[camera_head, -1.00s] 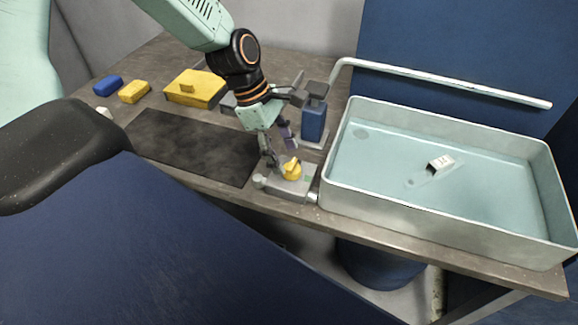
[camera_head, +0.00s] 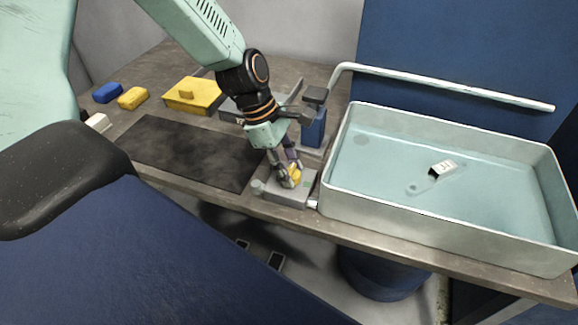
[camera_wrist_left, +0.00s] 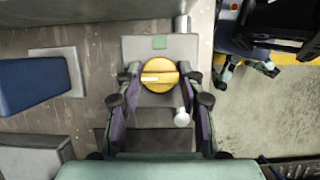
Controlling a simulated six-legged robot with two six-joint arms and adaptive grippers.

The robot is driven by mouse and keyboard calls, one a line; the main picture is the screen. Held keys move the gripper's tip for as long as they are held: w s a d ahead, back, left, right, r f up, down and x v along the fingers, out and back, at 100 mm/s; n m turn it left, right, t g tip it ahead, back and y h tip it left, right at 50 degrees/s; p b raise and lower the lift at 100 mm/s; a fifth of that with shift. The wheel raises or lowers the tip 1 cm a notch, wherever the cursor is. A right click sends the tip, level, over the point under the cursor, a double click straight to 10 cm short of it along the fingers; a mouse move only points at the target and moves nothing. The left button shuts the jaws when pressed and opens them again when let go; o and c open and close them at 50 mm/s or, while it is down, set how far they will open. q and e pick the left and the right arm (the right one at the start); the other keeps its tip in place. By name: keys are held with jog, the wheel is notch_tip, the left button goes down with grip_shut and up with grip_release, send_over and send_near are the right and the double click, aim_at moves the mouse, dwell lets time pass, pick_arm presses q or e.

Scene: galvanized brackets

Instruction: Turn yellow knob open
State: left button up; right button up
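The yellow knob (camera_head: 295,174) is round with a raised bar and sits on a grey valve block (camera_head: 291,190) near the table's front edge, left of the basin. The wrist view shows the knob (camera_wrist_left: 158,75) from above, its bar and white mark lying sideways. My right gripper is not in view.
A grey basin (camera_head: 440,228) of water, with a small white block (camera_head: 443,169) in it, stands right of the valve. A blue dispenser (camera_head: 313,130) stands close behind my gripper. A dark mat (camera_head: 185,150), yellow box (camera_head: 194,97) and blue and yellow blocks lie left.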

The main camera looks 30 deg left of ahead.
pick_arm(q)
jog(key=c, duration=0.5)
jog(key=shift+c, duration=0.2)
jog(key=shift+m, duration=0.4)
jog(key=m+g+p, duration=0.1)
jog(key=m, duration=0.2)
jog(key=shift+w, duration=0.1)
jog(key=m+g+p, duration=0.2)
jog(key=m, duration=0.2)
jog(key=shift+w+m+p, duration=0.1)
jog(key=shift+m+p, duration=0.2)
jog(key=m+g+y+p, duration=0.1)
jog(key=m+p, duration=0.1)
jog(key=m, duration=0.2)
jog(key=shift+d+m, duration=0.1)
jog(key=shift+m, duration=0.2)
jog(key=m+y, duration=0.1)
jog(key=m, duration=0.1)
jog(key=m+g+y+p, duration=0.1)
jog(key=m, duration=0.1)
jog(key=shift+w+d+m, duration=0.1)
jog(key=shift+w+m, duration=0.05)
jog(key=shift+m, duration=0.25)
jog(key=shift+m+p, duration=0.3)
